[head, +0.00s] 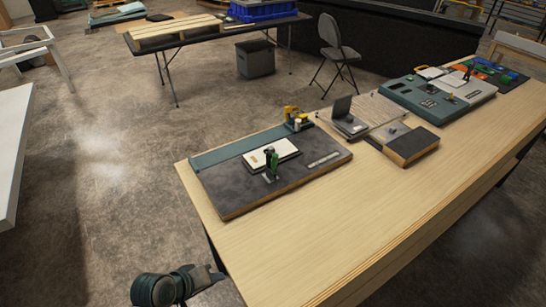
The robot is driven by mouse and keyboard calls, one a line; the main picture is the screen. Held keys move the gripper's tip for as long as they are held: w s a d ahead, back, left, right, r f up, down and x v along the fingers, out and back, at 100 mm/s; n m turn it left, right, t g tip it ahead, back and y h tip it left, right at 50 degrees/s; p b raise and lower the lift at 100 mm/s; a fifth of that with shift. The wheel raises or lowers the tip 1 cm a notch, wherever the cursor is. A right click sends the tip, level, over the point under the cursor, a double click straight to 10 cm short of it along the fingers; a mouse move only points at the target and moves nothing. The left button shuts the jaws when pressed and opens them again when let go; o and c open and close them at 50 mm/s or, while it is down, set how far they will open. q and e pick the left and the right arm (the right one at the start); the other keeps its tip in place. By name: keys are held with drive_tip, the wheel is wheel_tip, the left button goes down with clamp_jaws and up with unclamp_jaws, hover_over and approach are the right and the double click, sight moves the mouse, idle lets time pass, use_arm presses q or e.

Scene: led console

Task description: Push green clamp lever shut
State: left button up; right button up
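The green clamp lever (274,161) stands roughly upright on a small clamp. The clamp is at the front edge of a white plate (258,161), on a dark grey board (222,187) at the left end of the wooden table. A black part of the clamp shows beside the lever. My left gripper (212,278) is low at the bottom left, off the table's end and well apart from the clamp. It is small and dark, and I cannot tell whether its fingers are open. My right gripper is not in view.
A yellow and green device (294,117) sits at the board's back right corner. A metal strip (325,160) lies on the board's right. A laptop-like stand (343,113) and a teal console (437,96) are farther right. The table's front strip (330,215) is clear.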

sight(273, 162)
use_arm(q)
drive_tip(key=w+d+r+n+t+h, duration=0.1)
drive_tip(key=w+d+n, duration=0.1)
drive_tip(key=w, duration=0.2)
drive_tip(key=w+d+n+t+h, duration=0.1)
drive_tip(key=w+d+n+h, duration=0.1)
drive_tip(key=w+n, duration=0.1)
drive_tip(key=w+d+r+n+t+h, duration=0.1)
drive_tip(key=w+d+n, duration=0.1)
drive_tip(key=w, duration=0.4)
drive_tip(key=shift+r+n, duration=0.3)
drive_tip(key=shift+n, duration=0.1)
drive_tip(key=w+d+r+n+t, duration=0.2)
drive_tip(key=w+n, duration=0.2)
drive_tip(key=w, duration=0.4)
drive_tip(key=w+d+r+n+t+h+p, duration=0.1)
drive_tip(key=w+d+r+n, duration=0.1)
drive_tip(key=w+n, duration=0.3)
drive_tip(key=w+d+r+n+t+h+p, duration=0.1)
drive_tip(key=w+d+n, duration=0.3)
drive_tip(key=w, duration=0.7)
drive_tip(key=shift+w+d+r+n+t, duration=0.1)
drive_tip(key=shift+r+n+t, duration=0.3)
drive_tip(key=shift+r+t, duration=0.35)
drive_tip(key=shift+f, duration=0.1)
clamp_jaws()
